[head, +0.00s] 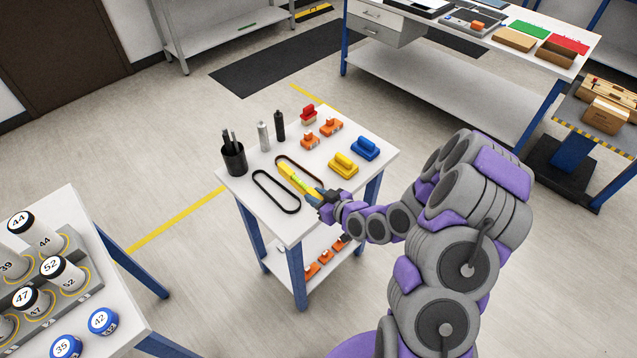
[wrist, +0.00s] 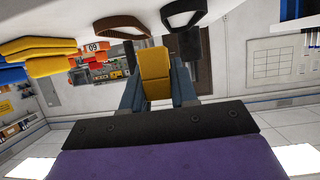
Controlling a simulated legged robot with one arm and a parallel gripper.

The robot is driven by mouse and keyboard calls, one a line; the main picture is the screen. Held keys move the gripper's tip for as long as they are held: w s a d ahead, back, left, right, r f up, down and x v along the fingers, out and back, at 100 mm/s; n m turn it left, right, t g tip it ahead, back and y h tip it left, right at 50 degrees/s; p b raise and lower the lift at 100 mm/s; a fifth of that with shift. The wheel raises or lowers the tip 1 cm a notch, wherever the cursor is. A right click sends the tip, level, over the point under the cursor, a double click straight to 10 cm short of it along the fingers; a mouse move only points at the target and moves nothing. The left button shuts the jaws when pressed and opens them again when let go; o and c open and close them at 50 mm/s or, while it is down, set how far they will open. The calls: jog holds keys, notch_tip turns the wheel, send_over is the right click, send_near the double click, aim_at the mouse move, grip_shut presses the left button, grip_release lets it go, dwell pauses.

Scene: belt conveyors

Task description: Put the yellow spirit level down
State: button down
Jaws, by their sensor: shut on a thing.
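The yellow spirit level (head: 296,179) is a slim bar at the end of my arm, over the small white-topped table (head: 238,189) in the head view. My gripper (head: 322,200) is shut on its near end. In the wrist view the yellow level (wrist: 154,70) sits between the two fingers of my gripper (wrist: 158,88) and points away from me. Two dark belt loops (head: 276,191) lie on the table by the level, one on each side. I cannot tell whether the level touches the tabletop.
On the same table stand a black pen cup (head: 234,160), two cylinders (head: 264,136), orange blocks (head: 330,127), a yellow block (head: 343,165) and a blue block (head: 365,148). A table with numbered cylinders (head: 67,273) is at lower left. A workbench (head: 455,79) stands behind.

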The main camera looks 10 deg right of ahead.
jog(key=shift+s+a, duration=0.1)
jog(key=shift+s, duration=0.2)
jog(key=w+d+r+m+t+h, duration=0.1)
jog(key=w+d+r+m+h, duration=0.1)
jog(key=r, duration=0.5)
jog(key=w+d+r+m+t+h, duration=0.1)
jog(key=w+d+r+m+h, duration=0.2)
jog(key=w+r+m+h, duration=0.1)
jog(key=shift+w+d+r+m+h, duration=0.35)
jog(key=shift+w+r+h, duration=0.35)
jog(key=shift+w+r, duration=0.9)
jog(key=shift+s+a+r, duration=0.1)
jog(key=shift+s+r, duration=0.1)
jog(key=shift+s, duration=0.1)
